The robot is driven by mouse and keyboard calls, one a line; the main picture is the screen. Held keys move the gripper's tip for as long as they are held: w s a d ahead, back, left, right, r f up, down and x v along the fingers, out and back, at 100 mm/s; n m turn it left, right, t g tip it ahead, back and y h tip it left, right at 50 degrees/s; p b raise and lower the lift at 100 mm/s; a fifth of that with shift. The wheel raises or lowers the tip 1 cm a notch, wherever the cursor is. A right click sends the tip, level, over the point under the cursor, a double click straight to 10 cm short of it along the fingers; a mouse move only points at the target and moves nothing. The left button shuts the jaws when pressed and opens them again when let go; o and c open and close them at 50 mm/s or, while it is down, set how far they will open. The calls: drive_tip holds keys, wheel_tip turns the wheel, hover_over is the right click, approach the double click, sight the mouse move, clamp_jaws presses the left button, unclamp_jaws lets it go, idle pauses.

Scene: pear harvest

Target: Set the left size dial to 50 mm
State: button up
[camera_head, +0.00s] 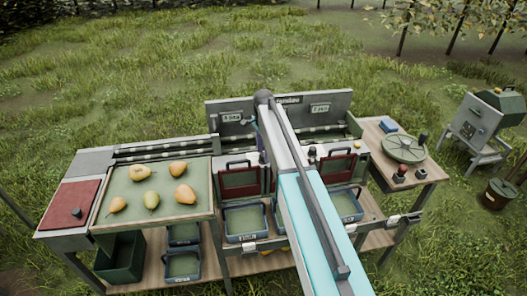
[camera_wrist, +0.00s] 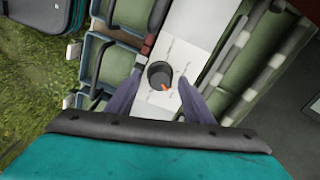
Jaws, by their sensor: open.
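A dark round dial (camera_wrist: 160,74) with an orange pointer mark sits on a white panel (camera_wrist: 192,25) in the wrist view. The orange mark lies toward the lower right of the dial's face in that picture. Thin marks show on the panel around it, but no numbers can be read. My gripper (camera_wrist: 159,88) is open, with one finger on each side below the dial; I cannot tell if either touches it. Whether this dial is the left one cannot be told from the wrist view.
Green bins (camera_wrist: 118,65) lie left of the panel, and a green trough (camera_wrist: 238,75) runs along its right. In the head view, a tray (camera_head: 133,170) with several pears is at left. A round green plate (camera_head: 404,148) is on the right table.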

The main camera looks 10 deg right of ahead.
drive_tip(key=c, duration=1)
drive_tip(key=shift+c, duration=0.2)
drive_tip(key=shift+n, duration=0.3)
drive_tip(key=n+b, duration=0.2)
drive_tip(key=n, duration=0.2)
drive_tip(key=shift+f+n, duration=0.1)
drive_tip(key=shift+n, duration=0.3)
drive_tip(key=n+b, duration=0.2)
drive_tip(key=n, duration=0.3)
drive_tip(key=n+b, duration=0.1)
drive_tip(key=n, duration=0.6)
drive_tip(key=n+b, duration=0.1)
drive_tip(key=n, duration=0.5)
drive_tip(key=shift+n, duration=0.3)
